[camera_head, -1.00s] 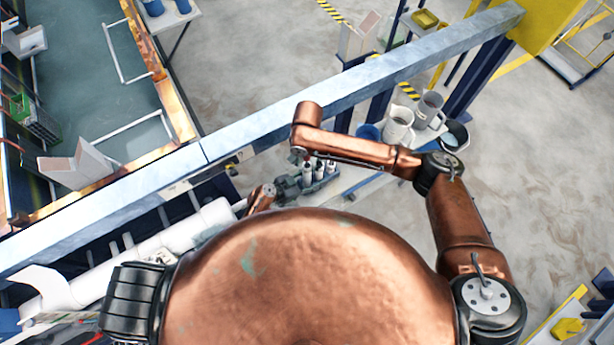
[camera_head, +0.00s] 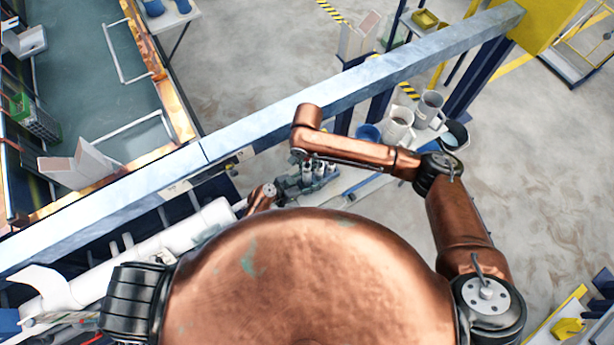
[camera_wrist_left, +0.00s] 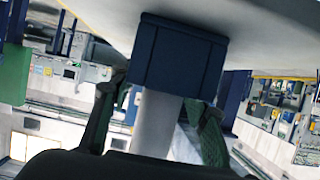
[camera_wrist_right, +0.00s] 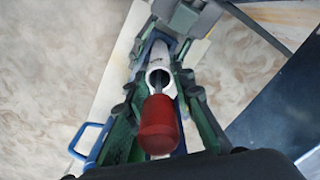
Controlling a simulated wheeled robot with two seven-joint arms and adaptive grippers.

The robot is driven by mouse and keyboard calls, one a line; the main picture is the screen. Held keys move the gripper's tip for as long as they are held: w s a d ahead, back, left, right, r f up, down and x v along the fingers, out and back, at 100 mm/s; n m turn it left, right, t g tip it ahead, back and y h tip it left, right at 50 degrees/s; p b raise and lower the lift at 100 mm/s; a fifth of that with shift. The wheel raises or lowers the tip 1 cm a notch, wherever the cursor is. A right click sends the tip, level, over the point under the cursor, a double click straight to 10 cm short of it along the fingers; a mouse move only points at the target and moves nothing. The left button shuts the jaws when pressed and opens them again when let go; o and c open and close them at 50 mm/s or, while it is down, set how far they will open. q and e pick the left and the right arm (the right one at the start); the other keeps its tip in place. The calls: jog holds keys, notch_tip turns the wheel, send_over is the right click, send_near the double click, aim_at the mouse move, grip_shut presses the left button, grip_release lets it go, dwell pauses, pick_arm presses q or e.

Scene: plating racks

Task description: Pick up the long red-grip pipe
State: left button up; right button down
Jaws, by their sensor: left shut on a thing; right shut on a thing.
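In the right wrist view a pipe with a red grip (camera_wrist_right: 158,125) and a white collar lies between the green fingers of my right gripper (camera_wrist_right: 162,62). This gripper is shut on it. In the left wrist view my left gripper (camera_wrist_left: 160,102) is shut on a pale pipe (camera_wrist_left: 154,125) whose far end meets a dark blue block (camera_wrist_left: 180,62). I cannot tell whether both grippers hold the same pipe. In the head view several small pale tubes (camera_head: 320,168) show beside the grippers, below the bent copper arm. My copper body hides much of this area.
A long pale beam (camera_head: 250,130) crosses diagonally behind the grippers. Grey mugs (camera_head: 398,124) and a dark pan (camera_head: 455,135) stand on a white shelf to the right. In the right wrist view a blue handle (camera_wrist_right: 85,140) is close by.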

aim_at(304, 182)
jog(key=shift+r, duration=0.15)
dwell(0.3)
notch_tip(304, 182, up, 28)
dwell(0.4)
pick_arm(q)
jog(key=o, duration=1.3)
jog(key=v, duration=1.2)
